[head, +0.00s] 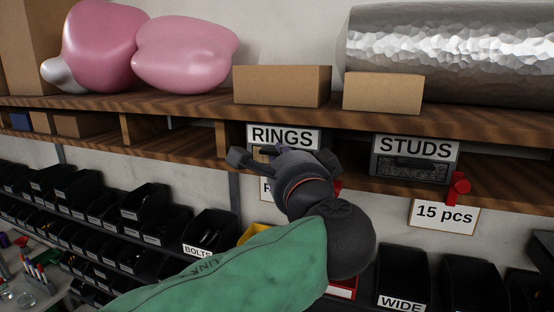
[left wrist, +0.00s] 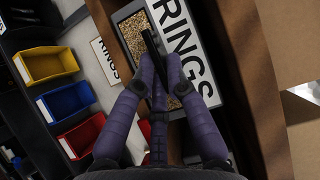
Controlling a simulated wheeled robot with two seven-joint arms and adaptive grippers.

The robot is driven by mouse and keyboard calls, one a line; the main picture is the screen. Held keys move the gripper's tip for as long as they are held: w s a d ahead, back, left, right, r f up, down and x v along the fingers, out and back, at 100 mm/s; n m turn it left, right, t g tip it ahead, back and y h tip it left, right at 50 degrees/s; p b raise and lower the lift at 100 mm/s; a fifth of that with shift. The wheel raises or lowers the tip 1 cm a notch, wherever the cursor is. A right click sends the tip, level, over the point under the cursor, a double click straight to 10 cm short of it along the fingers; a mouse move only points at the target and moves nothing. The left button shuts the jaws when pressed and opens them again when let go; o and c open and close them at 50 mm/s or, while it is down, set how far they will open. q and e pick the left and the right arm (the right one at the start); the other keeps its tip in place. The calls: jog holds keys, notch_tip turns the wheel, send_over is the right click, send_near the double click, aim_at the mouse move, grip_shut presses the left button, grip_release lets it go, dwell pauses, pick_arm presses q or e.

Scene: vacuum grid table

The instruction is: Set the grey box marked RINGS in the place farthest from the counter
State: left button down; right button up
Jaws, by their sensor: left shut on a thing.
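The grey box marked RINGS (head: 283,136) is at the front of the lower shelf's opening, its white label facing out. In the left wrist view its label (left wrist: 187,45) and small tan contents show close up. My left gripper (head: 284,157) is in front of the box and shut on it, covering its lower part. I cannot tell whether the box touches the shelf board. My right gripper is not in view.
A grey STUDS box (head: 414,160) stands to the right on the shelf, near a red object (head: 458,187) and a "15 pcs" sign (head: 443,215). Cardboard boxes (head: 282,86) sit above. Black bins (head: 146,201) fill the racks below. The shelf between RINGS and STUDS looks free.

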pick_arm(q)
jog(key=shift+w+d+r+p, duration=0.1)
jog(key=shift+w+d+p, duration=0.15)
jog(key=shift+w, duration=0.65)
jog(key=shift+w+d+p, duration=0.15)
jog(key=shift+w+d, duration=0.15)
jog(key=shift+w, duration=0.55)
jog(key=shift+b, duration=0.35)
jog(key=c, duration=1.2)
grip_release()
jog(key=shift+s, duration=0.1)
jog(key=shift+f, duration=0.2)
jog(key=shift+f, duration=0.15)
jog(key=v, duration=1.2)
jog(key=shift+a, duration=0.1)
